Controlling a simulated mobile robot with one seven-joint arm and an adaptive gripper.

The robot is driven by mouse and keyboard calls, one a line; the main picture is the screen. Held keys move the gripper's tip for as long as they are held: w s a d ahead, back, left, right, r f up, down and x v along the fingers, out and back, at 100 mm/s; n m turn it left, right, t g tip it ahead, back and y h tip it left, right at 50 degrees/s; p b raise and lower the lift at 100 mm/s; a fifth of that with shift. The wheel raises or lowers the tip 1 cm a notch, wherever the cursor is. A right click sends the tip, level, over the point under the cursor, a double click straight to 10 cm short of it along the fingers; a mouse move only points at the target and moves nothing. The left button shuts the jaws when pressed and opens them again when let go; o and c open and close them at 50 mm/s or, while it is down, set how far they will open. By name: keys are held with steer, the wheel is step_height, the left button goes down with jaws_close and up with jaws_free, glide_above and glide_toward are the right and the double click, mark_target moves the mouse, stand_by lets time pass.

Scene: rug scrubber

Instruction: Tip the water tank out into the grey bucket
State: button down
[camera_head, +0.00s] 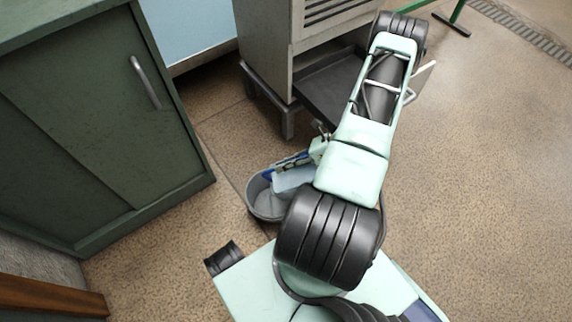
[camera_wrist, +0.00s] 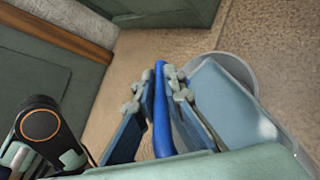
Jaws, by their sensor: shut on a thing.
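The water tank (camera_head: 293,179) is a pale blue see-through container with a blue handle (camera_wrist: 162,115). My gripper (camera_wrist: 164,90) is shut on that handle, with a finger on each side of it. The tank hangs over the grey bucket (camera_head: 254,207), which stands on the floor. The tank's body (camera_wrist: 222,105) covers part of the bucket's round rim (camera_wrist: 242,68) in the wrist view. The tank looks tilted in the head view. My arm hides part of the bucket and tank. I cannot tell whether water is pouring.
A dark green cabinet (camera_head: 100,130) stands at left. The floor (camera_head: 480,190) at right is clear.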

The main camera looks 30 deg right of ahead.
mark_target(267, 171)
steer(key=shift+w+a+r+g+h+p, duration=0.1)
steer(key=shift+w+a+g+h+p, duration=0.25)
steer(key=shift+a+h+p, duration=0.35)
steer(key=shift+w+a+h+p, duration=0.2)
steer(key=shift+h+p, duration=0.1)
steer(key=shift+p, duration=0.45)
steer(key=shift+w+a+f+g+h+p, duration=0.25)
steer(key=shift+a+g+h+p, duration=0.15)
steer(key=shift+a+h+p, duration=0.1)
steer(key=shift+w+a+f+g+h+p, duration=0.15)
steer(key=shift+a+f+g+h+p, duration=0.05)
steer(key=shift+a+g+h+p, duration=0.25)
steer(key=shift+w+a+f+h+b, duration=0.35)
steer(key=shift+a+f+h+b, duration=0.1)
steer(key=shift+f+h, duration=0.2)
steer(key=shift+w+a+f+g+h+b, duration=0.4)
steer(key=shift+a+f+g+h+b, duration=0.4)
steer(key=shift+b, duration=1.2)
